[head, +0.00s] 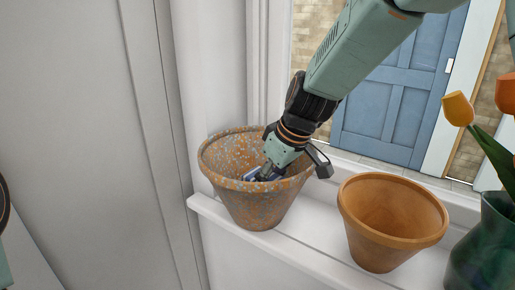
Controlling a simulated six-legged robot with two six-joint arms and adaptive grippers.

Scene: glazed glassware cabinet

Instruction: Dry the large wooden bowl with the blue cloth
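A large speckled pot-like bowl (258,207), orange-brown with grey flecks, stands upright on a white sill. I cannot tell that it is wooden. My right gripper (264,174) reaches down into its mouth from the upper right, with the fingers low inside the rim. A small blue and pale patch (251,174) shows at the fingertips. It may be the blue cloth, but it is too small and hidden to be sure. Whether the fingers are shut is also hidden. My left gripper is out of view; only bits of my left arm show at the left edge.
A plain terracotta pot (385,250) stands empty just right of the speckled one. A dark green vase (490,250) with orange tulips (459,109) is at the right edge. The sill (300,250) is narrow. A window frame stands behind, with a blue door (395,105) beyond.

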